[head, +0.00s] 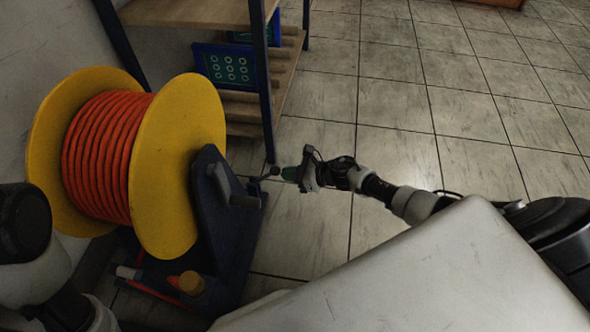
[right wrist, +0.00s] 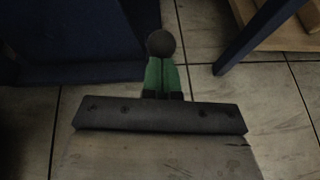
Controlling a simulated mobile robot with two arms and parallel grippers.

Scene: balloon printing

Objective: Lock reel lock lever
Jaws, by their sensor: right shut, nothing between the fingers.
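A yellow reel (head: 178,160) wound with orange-red hose (head: 105,155) sits on a dark blue stand (head: 228,240) in the head view. A thin lever with a dark ball knob (head: 274,170) sticks out from the stand's right side. My right gripper (head: 287,174) is shut and empty, its green fingertips right beside the knob. In the right wrist view, the knob (right wrist: 161,43) shows just beyond the shut green fingertips (right wrist: 163,72); I cannot tell whether they touch. The lever's rod is hidden there. My left arm shows at the left edge, but its gripper is out of view.
A yellow-capped item (head: 191,283) and red and blue pieces lie low by the stand. Tiled floor (head: 400,110) is clear to the right.

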